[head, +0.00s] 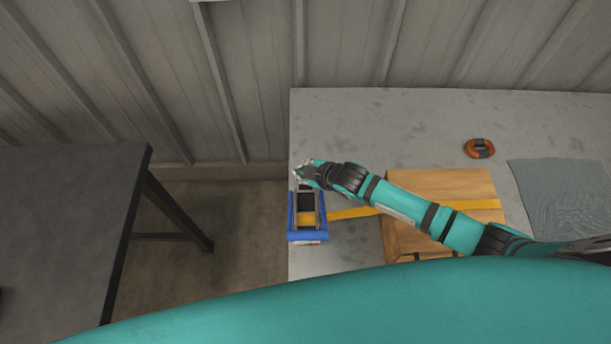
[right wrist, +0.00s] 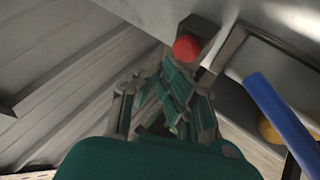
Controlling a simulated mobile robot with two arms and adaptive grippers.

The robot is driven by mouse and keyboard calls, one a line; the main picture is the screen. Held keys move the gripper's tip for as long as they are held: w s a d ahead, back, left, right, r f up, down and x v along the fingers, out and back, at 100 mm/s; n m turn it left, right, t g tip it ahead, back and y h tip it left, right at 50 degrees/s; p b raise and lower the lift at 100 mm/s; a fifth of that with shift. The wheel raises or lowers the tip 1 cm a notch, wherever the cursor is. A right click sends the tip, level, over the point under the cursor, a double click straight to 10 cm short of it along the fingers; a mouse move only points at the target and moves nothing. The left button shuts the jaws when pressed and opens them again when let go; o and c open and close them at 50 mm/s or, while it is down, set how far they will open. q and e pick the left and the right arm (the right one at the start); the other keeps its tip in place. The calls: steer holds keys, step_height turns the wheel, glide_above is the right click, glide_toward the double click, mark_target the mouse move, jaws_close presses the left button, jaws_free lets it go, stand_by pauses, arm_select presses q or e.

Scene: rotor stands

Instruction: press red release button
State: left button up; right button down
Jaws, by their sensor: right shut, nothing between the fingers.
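The red release button (right wrist: 186,47) shows in the right wrist view as a round red cap on a dark part of the stand. The stand (head: 307,236) has a blue base and a grey frame, and sits at the left edge of the light grey table. My right gripper (head: 300,172) is at the far end of the stand, and in the head view it hides the button. In the right wrist view my right gripper (right wrist: 178,68) is shut and empty, its tips right by the button. I cannot tell whether they touch it. My left gripper is out of view.
A wooden box (head: 440,183) lies under my right arm, with a yellow strip (head: 350,213) beside it. An orange and black round object (head: 479,148) and a grey-blue mat (head: 565,195) are further right. A dark table (head: 65,225) stands left across a floor gap.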

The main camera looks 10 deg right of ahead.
steer(key=shift+f, duration=0.15)
steer(key=shift+f, duration=0.3)
steer(key=shift+f+b, duration=0.35)
stand_by(0.8)
stand_by(0.3)
steer(key=shift+r+p, duration=0.75)
steer(key=shift+p, duration=0.1)
step_height(320, 180, up, 5)
steer(key=p, duration=0.5)
steer(key=shift+r, duration=0.1)
